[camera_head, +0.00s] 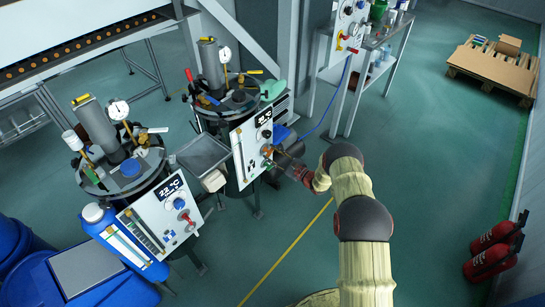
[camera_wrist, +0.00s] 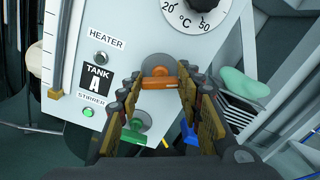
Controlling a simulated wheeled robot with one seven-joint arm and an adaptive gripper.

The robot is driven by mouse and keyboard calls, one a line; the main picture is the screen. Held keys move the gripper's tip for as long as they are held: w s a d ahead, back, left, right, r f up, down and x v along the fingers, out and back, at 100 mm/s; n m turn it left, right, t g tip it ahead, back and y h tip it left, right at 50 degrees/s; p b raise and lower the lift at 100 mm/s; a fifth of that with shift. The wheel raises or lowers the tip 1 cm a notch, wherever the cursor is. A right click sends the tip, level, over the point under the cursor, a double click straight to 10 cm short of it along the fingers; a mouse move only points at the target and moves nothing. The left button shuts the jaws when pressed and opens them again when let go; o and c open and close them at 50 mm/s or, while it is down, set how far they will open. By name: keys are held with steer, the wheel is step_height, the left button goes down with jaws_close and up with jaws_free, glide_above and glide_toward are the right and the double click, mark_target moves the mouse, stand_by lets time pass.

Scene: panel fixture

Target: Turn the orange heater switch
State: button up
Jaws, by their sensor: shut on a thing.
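The orange heater switch (camera_wrist: 158,81) is a bar-shaped knob on a round grey base, on the white control panel (camera_wrist: 75,70). Its bar lies about level across the wrist view. My gripper (camera_wrist: 161,90) has a finger at each end of the bar and is shut on it. The label HEATER stands to the left of the switch. A green stirrer switch (camera_wrist: 133,133) sits below, partly hidden by my left finger. In the head view my gripper (camera_head: 283,161) is at the right edge of the middle tank's panel (camera_head: 246,148); the fingertips are too small to make out.
A temperature dial (camera_wrist: 200,8) is above the switch. A blue handle (camera_wrist: 189,137) shows behind my right finger. In the head view, a second tank panel (camera_head: 160,213) is at the left and a metal shelf (camera_head: 369,52) behind.

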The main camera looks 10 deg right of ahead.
steer(key=n, duration=0.4)
steer(key=n+b, duration=0.1)
steer(key=n, duration=0.3)
steer(key=n+b, duration=0.1)
steer(key=n, duration=0.3)
steer(key=shift+s+a+f+n, duration=0.1)
steer(key=shift+a+f+n, duration=0.05)
steer(key=shift+f+n, duration=0.15)
stand_by(0.4)
steer(key=o, duration=1.2)
steer(key=v, duration=1.2)
